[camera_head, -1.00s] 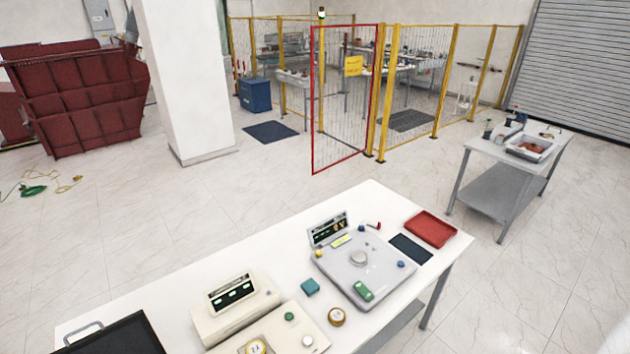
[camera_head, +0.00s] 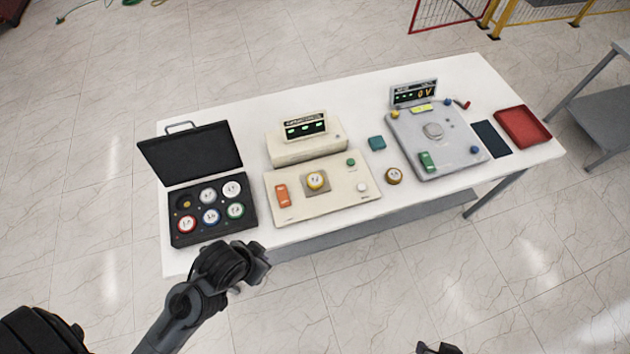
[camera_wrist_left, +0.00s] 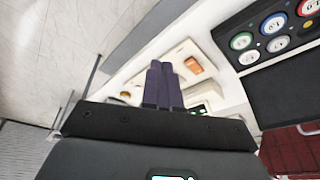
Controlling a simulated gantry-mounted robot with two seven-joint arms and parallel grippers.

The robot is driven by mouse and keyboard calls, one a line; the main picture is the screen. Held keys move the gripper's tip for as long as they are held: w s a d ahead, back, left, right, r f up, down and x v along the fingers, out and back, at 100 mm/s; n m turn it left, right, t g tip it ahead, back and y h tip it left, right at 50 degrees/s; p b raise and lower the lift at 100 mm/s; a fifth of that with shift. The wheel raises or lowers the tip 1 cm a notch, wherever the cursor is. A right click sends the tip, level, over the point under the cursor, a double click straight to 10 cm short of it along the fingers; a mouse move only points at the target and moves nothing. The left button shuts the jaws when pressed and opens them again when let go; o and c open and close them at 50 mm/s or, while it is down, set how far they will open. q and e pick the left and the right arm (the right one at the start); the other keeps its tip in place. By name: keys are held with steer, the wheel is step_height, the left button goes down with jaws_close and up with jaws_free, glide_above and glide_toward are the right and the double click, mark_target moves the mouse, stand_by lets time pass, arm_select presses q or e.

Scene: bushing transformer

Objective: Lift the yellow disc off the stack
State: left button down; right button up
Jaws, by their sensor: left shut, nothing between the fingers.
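In the left wrist view this disc does not show, probably behind the fingers. My left gripper (camera_head: 257,267) is in front of the table's near edge, below and left of the panel, apart from the disc. Its fingers are together and empty in the left wrist view (camera_wrist_left: 163,84). Part of my right gripper (camera_head: 438,349) shows at the bottom edge; its jaws are unclear.
An open black case (camera_head: 177,236) holds several labelled discs at the left. Further right are a grey device (camera_head: 455,160), dark mat (camera_head: 492,139) and red tray (camera_head: 523,127).

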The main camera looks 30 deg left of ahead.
arm_select(q)
jaws_free()
stand_by(0.6)
